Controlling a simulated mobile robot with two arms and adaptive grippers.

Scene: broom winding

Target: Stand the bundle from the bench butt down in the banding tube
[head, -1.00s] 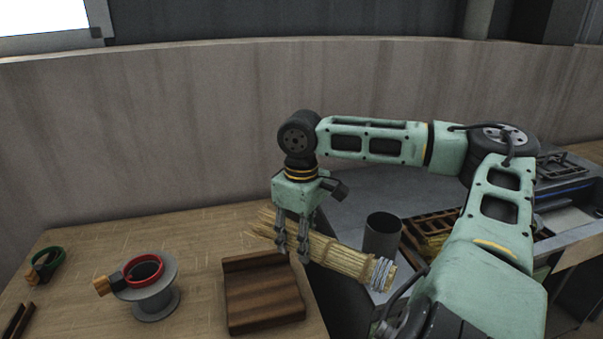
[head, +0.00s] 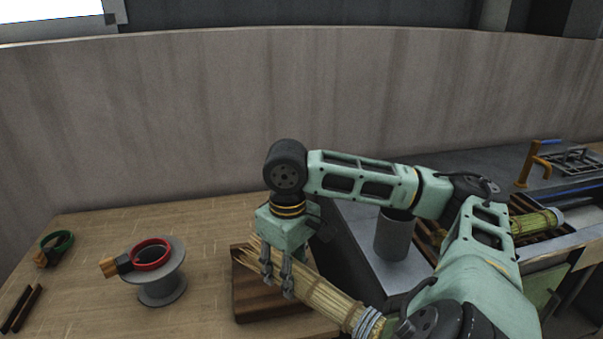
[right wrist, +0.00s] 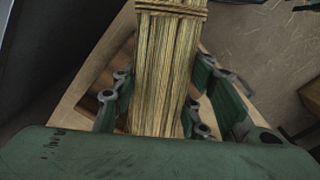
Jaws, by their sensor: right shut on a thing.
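My right gripper (head: 277,283) is shut around the middle of a straw bundle (head: 328,300). The bundle lies slanted, its loose straw end at upper left and its grey-bound end at lower right near my arm. In the right wrist view the bundle (right wrist: 165,70) runs between the fingers (right wrist: 165,98), with a cord tie near the top. The grey banding tube (head: 394,236) stands upright on the grey surface, right of the gripper and apart from the bundle. Its rim is partly behind my right arm. My left gripper is not in view.
A brown wooden cradle (head: 262,302) sits on the bench under the gripper. A grey spool (head: 162,288) with a red ring (head: 151,254) and a green ring (head: 57,243) are at left. Another straw bundle (head: 530,222) lies in a rack at right.

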